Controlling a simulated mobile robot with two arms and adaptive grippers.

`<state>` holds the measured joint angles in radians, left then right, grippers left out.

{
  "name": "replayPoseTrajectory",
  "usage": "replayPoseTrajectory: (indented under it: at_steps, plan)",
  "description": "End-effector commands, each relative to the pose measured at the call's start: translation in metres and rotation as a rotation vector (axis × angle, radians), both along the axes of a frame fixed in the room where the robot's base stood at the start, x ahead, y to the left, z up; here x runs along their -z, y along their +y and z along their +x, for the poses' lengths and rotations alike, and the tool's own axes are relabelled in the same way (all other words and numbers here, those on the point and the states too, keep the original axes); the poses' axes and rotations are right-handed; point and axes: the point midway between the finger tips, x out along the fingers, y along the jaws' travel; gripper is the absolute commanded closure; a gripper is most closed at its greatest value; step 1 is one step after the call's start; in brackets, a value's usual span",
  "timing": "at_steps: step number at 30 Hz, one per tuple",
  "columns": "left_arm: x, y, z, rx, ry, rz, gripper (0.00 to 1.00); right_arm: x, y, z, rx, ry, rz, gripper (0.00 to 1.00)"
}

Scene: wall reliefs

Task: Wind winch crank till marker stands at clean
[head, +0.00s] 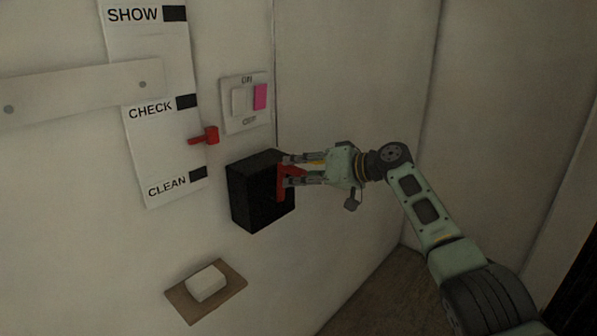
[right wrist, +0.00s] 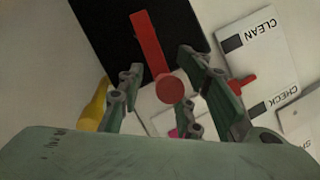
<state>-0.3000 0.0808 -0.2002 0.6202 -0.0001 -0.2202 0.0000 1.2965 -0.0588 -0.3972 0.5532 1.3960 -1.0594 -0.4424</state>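The winch is a black box (head: 254,196) on the wall with a red crank (head: 282,188) on its front. The right wrist view shows the crank's arm (right wrist: 148,42) and its round knob (right wrist: 172,89). My right gripper (head: 284,170) is at the crank, its fingers apart on either side of the knob, with gaps visible in the right wrist view. The red marker (head: 207,136) stands beside the white scale strip (head: 157,147), between CHECK (head: 150,110) and CLEAN (head: 168,186), nearer CHECK. SHOW (head: 133,15) is at the top. My left gripper is not in view.
A switch plate (head: 247,122) marked ON and OFF, with a pink part, is above the box. A white block on a brown plate (head: 234,277) is below. A pale bar (head: 70,95) crosses the strip. An unclear yellow shape (right wrist: 93,106) shows in the right wrist view.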

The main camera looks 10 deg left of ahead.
Motion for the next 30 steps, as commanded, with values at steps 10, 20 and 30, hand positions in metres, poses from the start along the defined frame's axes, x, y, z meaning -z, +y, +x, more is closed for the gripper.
replayPoseTrajectory:
  at_steps: [10,20,30]
  plan:
    - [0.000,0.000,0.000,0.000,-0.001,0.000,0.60,-0.001,0.001,0.000,0.000,-0.003,0.001,0.69]
    - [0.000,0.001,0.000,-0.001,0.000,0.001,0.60,-0.006,-0.007,-0.003,-0.001,-0.006,0.005,0.69]
    - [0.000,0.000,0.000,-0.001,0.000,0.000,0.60,-0.021,-0.052,-0.021,0.002,-0.007,0.002,0.69]
